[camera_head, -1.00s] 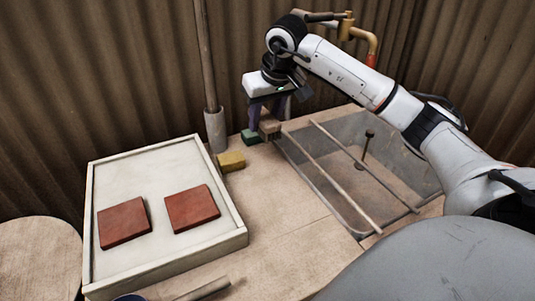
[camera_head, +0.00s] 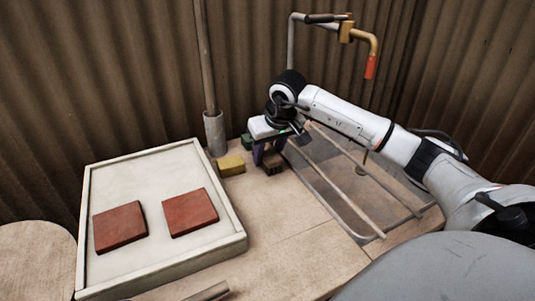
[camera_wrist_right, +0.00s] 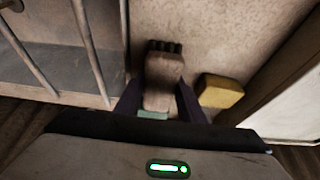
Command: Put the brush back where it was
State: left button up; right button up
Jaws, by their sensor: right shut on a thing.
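The brush (camera_head: 273,168) is a small brown block of wood with dark bristles at one end, seen best in the right wrist view (camera_wrist_right: 164,82). My right gripper (camera_head: 267,156) is shut on it, with dark fingers on both sides of the wood in the wrist view. The brush is over the wooden bench (camera_head: 290,205), right of the yellow sponge and left of the sink; I cannot tell whether it touches the bench. My left gripper is not in view.
A yellow sponge (camera_head: 231,165) and a green block (camera_head: 247,140) lie nearby. A sink basin (camera_head: 385,190) with rails across it is at right, under a tap (camera_head: 371,65). A white tray (camera_head: 130,185) holds two red tiles.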

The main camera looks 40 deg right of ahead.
jog(key=shift+f, duration=0.2)
jog(key=o, duration=0.9)
jog(key=shift+r, duration=0.1)
jog(key=shift+r, duration=0.25)
jog(key=p+v, duration=0.1)
jog(key=v, duration=1)
jog(key=shift+s+r, duration=0.15)
jog(key=shift+r, duration=0.2)
